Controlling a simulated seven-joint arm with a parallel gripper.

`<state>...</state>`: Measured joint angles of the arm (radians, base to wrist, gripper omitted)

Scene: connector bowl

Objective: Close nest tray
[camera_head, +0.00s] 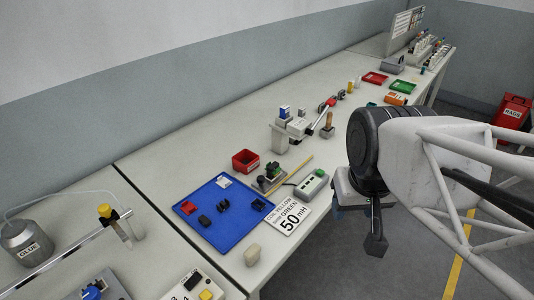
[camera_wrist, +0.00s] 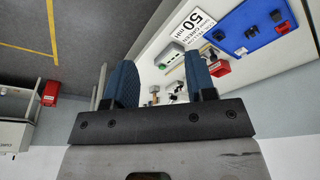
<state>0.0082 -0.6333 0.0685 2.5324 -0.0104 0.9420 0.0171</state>
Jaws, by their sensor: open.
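No part is marked as the nest tray, and I cannot tell which it is or whether it stands open. A small fixture with a dark and green top (camera_head: 270,172) stands on the bench beside the blue mat (camera_head: 234,236). A grey press-like station (camera_head: 296,124) with a red-tipped lever stands further back. My gripper (camera_head: 358,215) hangs at the bench's front edge, right of these things and apart from them. In the wrist view my gripper (camera_wrist: 163,82) is open, with two dark blue fingers and nothing between them. The right finger hides part of the bench.
A grey box with green sockets (camera_head: 312,184), a "50 mH" card (camera_head: 288,216) and a red bin (camera_head: 245,161) stand near the mat. Small connectors lie on the mat. Red (camera_head: 375,78) and green (camera_head: 403,87) trays lie further back. The floor beyond the bench's front edge is clear.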

